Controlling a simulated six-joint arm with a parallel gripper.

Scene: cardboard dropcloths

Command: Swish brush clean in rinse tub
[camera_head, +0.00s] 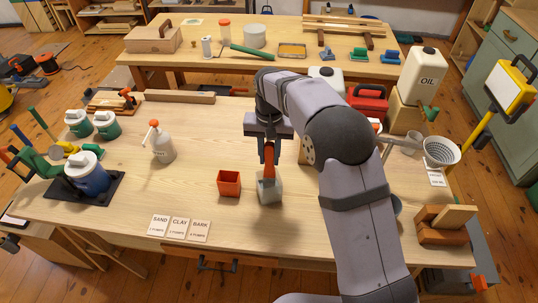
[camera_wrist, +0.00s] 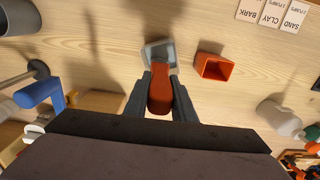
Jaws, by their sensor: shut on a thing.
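My gripper (camera_head: 268,138) is shut on the brush (camera_head: 268,163), which has an orange-red handle and hangs upright. In the wrist view the handle (camera_wrist: 160,92) lies between both fingers. The brush's lower end is at a small grey square tub (camera_head: 269,187) on the table. The tub also shows in the wrist view (camera_wrist: 153,50), partly behind the handle. The bristles are hidden, so I cannot tell how deep they sit in the tub. An empty-looking orange square pot (camera_head: 229,183) stands just left of the grey tub.
Cards marked sand, clay and bark (camera_head: 180,228) lie at the table's front. An oil can (camera_head: 421,76), a strainer (camera_head: 440,152) and wooden blocks (camera_head: 446,224) are at the right.

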